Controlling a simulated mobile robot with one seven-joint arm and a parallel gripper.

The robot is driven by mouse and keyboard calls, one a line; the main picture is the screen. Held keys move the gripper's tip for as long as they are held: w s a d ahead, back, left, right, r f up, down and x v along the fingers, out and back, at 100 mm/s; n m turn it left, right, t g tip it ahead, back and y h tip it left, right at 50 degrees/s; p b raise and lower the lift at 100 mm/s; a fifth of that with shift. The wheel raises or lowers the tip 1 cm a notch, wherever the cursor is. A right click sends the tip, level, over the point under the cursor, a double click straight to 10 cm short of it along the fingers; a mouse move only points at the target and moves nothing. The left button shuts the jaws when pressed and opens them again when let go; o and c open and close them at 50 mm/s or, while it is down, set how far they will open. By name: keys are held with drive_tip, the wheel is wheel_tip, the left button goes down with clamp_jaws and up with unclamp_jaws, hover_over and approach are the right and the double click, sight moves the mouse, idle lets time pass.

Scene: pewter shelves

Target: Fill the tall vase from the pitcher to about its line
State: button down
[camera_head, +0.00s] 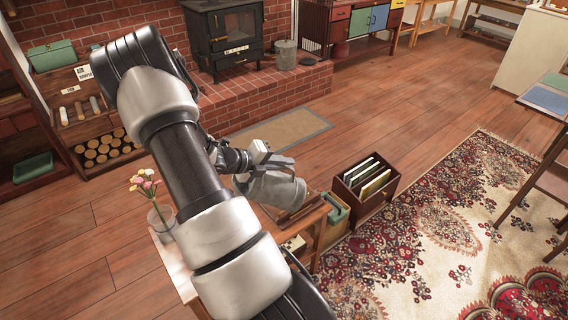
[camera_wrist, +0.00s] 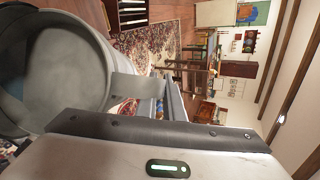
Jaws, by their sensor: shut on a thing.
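My gripper (camera_head: 268,160) is shut on the grey pitcher (camera_head: 272,187), at its handle side, and holds it above the wooden bench. In the wrist view the pitcher (camera_wrist: 97,72) fills the left side, with its wide round mouth partly cut off by the picture's edge. The liquid inside cannot be made out.
The bench (camera_head: 172,262) shows beside and below my arm. A wooden box of files (camera_head: 364,190) and a green bin (camera_head: 337,208) stand on the floor to its right. A brick hearth (camera_head: 262,92) with a black stove lies behind. The patterned rug at right is mostly open.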

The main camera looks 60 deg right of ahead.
drive_tip(key=shift+n+g+h, duration=0.3)
drive_tip(key=shift+g+h, duration=0.3)
drive_tip(key=shift+h, duration=0.3)
drive_tip(key=shift+w+a+r+p, duration=0.3)
drive_tip(key=shift+r+p, duration=0.1)
drive_tip(key=shift+r, duration=0.1)
drive_tip(key=shift+w+a+r+p, duration=0.25)
drive_tip(key=shift+w+r+p, duration=0.15)
drive_tip(key=shift+r, duration=0.15)
drive_tip(key=shift+w+a+r+p, duration=0.3)
drive_tip(key=shift+r+p, duration=0.1)
drive_tip(key=shift+r, duration=0.1)
idle(5.1)
